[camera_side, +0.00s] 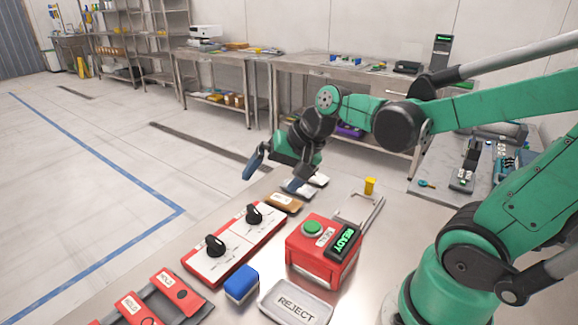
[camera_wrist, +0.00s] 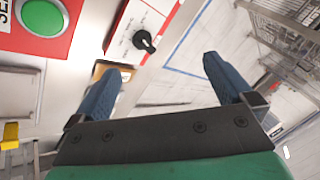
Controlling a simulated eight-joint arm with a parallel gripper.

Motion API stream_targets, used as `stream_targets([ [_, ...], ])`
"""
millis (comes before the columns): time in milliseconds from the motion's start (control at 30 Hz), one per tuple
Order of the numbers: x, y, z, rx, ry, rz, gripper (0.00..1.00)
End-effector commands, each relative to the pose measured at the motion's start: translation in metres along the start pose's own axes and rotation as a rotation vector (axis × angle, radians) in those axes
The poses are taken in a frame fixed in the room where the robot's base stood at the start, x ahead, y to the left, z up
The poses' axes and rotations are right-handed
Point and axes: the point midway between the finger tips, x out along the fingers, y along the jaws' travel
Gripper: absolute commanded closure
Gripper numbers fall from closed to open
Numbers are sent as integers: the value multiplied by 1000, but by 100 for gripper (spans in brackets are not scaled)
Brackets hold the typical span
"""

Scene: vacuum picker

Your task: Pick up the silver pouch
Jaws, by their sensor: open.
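A small pale, silvery packet (camera_side: 318,180) lies flat on the steel table below my gripper in the side view. It is small and partly covered there, so I cannot be sure it is the silver pouch. My gripper (camera_side: 276,174) hangs above the table's far edge, tilted, with blue fingers spread apart. In the wrist view my gripper (camera_wrist: 160,75) is open, with nothing between its fingers.
A brown packet (camera_side: 284,202) lies near a red-and-white panel with black knobs (camera_side: 234,243). Open floor lies beyond the table edge.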

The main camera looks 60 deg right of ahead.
Motion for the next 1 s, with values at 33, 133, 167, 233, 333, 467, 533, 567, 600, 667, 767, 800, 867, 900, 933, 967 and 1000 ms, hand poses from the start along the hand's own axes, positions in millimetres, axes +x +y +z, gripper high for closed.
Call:
stream_targets([
  [33,6,5,-16,182,-16,-24,0],
  [133,17,17,-42,557,-67,-93,0],
  [167,20,22,-51,667,-83,-118,0],
  [233,26,35,-69,917,-126,-176,0],
  [333,34,59,-94,1254,-198,-271,0],
  [467,38,93,-117,1610,-305,-395,0],
  [533,38,109,-124,1746,-359,-453,0],
  [567,38,115,-126,1792,-381,-473,0],
  [600,38,121,-128,1844,-405,-497,0],
  [667,38,128,-130,1899,-436,-523,0],
  [767,39,135,-130,1946,-463,-546,0],
  [800,42,137,-130,1953,-468,-549,0],
  [867,47,140,-128,1955,-470,-550,0],
  [900,51,142,-127,1954,-469,-549,0],
  [933,54,144,-126,1953,-469,-549,0],
  [967,57,146,-124,1953,-469,-549,0],
  [1000,60,147,-124,1953,-468,-548,0],
])
